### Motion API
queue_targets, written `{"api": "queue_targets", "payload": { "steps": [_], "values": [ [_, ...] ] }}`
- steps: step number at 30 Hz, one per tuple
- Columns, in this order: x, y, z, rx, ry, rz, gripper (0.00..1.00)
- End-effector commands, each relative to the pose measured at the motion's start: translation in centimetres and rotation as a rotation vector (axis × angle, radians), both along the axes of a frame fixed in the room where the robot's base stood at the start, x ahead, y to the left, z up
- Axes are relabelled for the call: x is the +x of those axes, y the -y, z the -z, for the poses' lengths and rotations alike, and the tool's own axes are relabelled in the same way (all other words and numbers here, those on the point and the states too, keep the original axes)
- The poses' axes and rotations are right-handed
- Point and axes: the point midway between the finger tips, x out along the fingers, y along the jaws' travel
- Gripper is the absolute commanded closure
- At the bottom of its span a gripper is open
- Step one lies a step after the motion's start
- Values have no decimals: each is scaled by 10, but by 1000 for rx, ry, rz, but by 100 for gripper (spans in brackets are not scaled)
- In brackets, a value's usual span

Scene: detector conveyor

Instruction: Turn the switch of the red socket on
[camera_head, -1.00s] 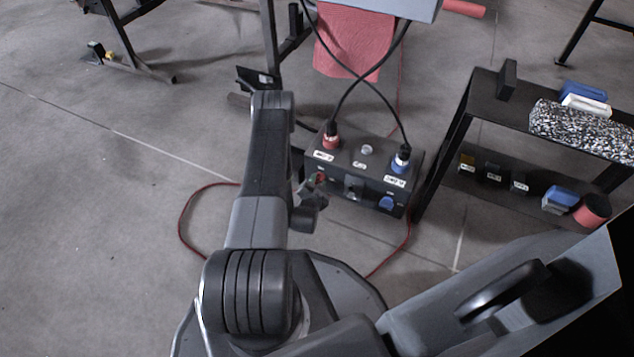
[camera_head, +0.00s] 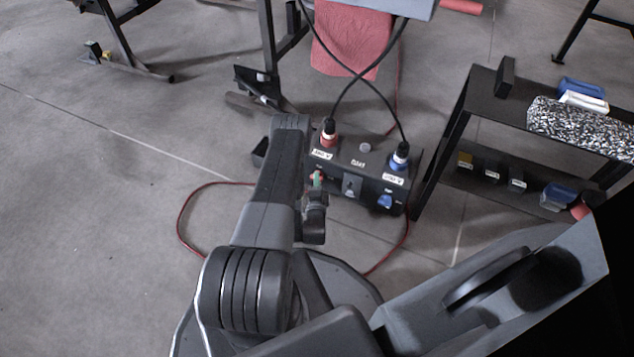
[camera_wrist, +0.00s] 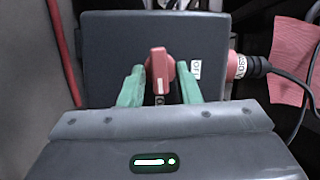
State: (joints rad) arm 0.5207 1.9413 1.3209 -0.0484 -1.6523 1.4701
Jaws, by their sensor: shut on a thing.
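A dark socket box (camera_head: 345,162) stands on the floor, and its front face fills the middle of the wrist view (camera_wrist: 105,45). The red socket (camera_head: 329,139) is on its top left with a black cable plugged in; it also shows at the right in the wrist view (camera_wrist: 237,66). The red switch (camera_wrist: 159,62) sits on the front face, its handle lengthwise in the wrist picture. A white label beside it seems to read OFF. My gripper (camera_wrist: 160,76) has its green fingers on either side of the red handle, shut on it. In the head view my gripper (camera_head: 317,181) largely hides the switch.
A blue socket (camera_head: 399,158) and blue switch (camera_head: 385,201) are at the box's right. A black shelf (camera_head: 484,102) with several items stands to the right. A red cable (camera_head: 180,222) loops over the floor.

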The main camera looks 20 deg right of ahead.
Motion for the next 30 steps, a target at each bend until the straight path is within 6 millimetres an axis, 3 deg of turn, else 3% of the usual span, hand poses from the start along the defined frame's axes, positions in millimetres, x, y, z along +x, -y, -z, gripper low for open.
{"api": "queue_targets", "payload": {
  "steps": [24,25,30],
  "values": [
    [0,1,1,77,90,3,93],
    [0,1,1,77,90,3,66],
    [0,1,1,77,90,2,64]
  ]
}}
